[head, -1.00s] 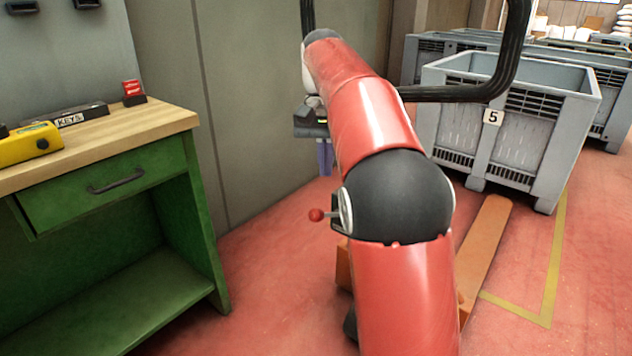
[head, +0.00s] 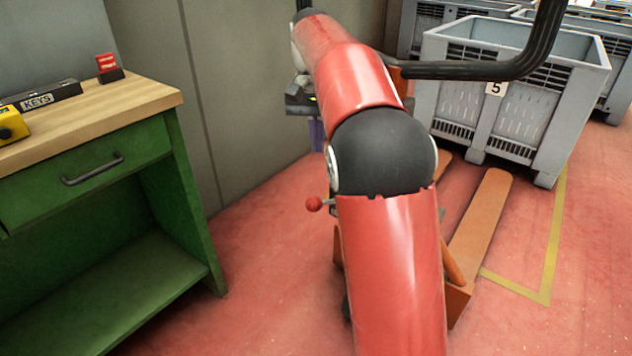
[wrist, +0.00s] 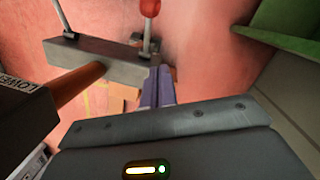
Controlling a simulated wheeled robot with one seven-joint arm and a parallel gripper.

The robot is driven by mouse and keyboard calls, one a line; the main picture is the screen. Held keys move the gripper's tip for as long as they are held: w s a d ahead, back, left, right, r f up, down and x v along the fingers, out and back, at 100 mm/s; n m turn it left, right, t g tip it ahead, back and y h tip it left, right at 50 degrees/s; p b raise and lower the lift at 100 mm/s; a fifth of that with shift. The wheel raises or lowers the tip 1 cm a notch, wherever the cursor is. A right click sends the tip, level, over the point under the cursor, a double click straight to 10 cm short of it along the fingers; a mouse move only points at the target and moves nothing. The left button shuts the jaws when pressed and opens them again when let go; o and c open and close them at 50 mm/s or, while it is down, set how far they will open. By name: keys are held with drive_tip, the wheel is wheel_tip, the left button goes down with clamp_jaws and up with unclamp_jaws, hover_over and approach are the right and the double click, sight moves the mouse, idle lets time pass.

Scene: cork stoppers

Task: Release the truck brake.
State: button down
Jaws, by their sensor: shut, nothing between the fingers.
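The pallet truck's orange fork (head: 482,222) lies low on the floor, partly hidden behind my arm. A lever with a red knob (head: 313,204) sticks out to the left beside my arm. In the wrist view the red knob (wrist: 150,8) is at the top edge, its metal stem rising from a grey bar (wrist: 100,60). My gripper (head: 316,133) hangs above the knob in the head view. Its purple fingers (wrist: 159,82) are shut and empty, pointing toward the stem's foot in the wrist view. I cannot tell whether they touch it.
An orange bar (wrist: 80,86) and a dark block with lettering (wrist: 22,108) are left of the fingers. A black looped handle (head: 480,70) crosses the right. A green workbench (head: 95,180) stands left; grey bin 5 (head: 520,125) stands back right. Red floor between is clear.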

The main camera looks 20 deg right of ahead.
sight(326, 201)
drive_tip(key=s+a+f+b, duration=0.1)
drive_tip(key=s+f, duration=0.3)
drive_tip(key=f, duration=0.3)
drive_tip(key=shift+s+a+f+b, duration=0.25)
drive_tip(key=shift+a+f+b, duration=0.05)
drive_tip(key=shift+a+b, duration=0.1)
drive_tip(key=shift+s+a+f+t+b, duration=0.1)
drive_tip(key=shift+f+t+b, duration=0.15)
drive_tip(key=shift+b, duration=0.2)
